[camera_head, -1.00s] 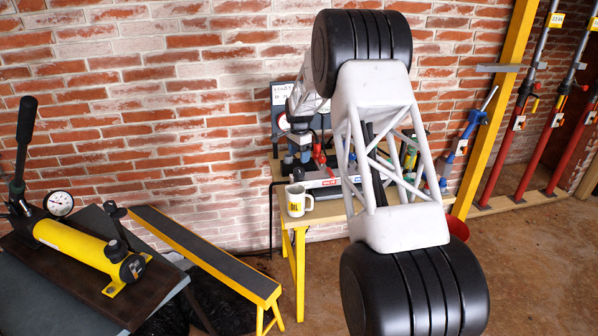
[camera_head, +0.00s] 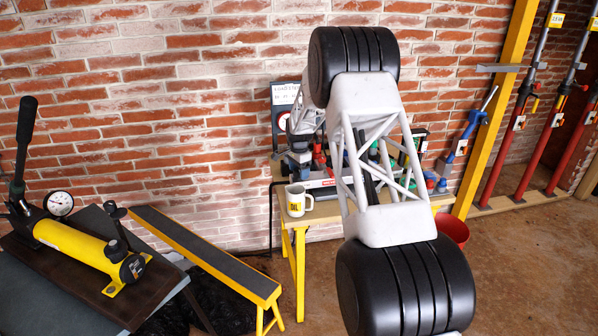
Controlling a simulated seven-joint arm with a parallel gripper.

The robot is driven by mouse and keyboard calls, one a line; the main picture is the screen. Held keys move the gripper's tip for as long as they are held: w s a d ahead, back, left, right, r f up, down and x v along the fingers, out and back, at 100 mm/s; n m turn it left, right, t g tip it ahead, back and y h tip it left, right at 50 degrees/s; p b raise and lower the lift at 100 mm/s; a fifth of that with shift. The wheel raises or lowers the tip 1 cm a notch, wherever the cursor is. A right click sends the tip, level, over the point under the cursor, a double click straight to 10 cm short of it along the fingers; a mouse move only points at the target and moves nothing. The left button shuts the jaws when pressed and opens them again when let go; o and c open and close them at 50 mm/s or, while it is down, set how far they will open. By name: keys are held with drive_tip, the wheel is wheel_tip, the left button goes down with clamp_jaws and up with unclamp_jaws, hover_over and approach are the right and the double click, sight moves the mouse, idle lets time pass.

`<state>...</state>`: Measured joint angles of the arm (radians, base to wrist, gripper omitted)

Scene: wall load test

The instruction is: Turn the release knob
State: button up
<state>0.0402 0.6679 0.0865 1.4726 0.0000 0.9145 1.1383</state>
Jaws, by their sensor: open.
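A yellow hand pump (camera_head: 75,243) lies on a dark board at the left. It has a long black lever and a round white gauge (camera_head: 60,204). Which part is the release knob, I cannot tell for sure. My arm rises at the centre right, well to the right of the pump. Its far white link shows small behind the elbow, over the back bench. I cannot make out the fingers of my gripper there among the dark items; they are hidden or not in view.
A narrow yellow-edged bench (camera_head: 205,252) stands right of the pump. A wooden bench (camera_head: 325,213) behind my arm holds a white mug (camera_head: 297,200) and several tools. A red bucket (camera_head: 452,230) stands on the floor. A yellow post (camera_head: 497,100) and red props stand at the right.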

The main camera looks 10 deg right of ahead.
drive_tip(key=shift+f, duration=0.1)
drive_tip(key=shift+c, duration=0.5)
drive_tip(key=c, duration=0.8)
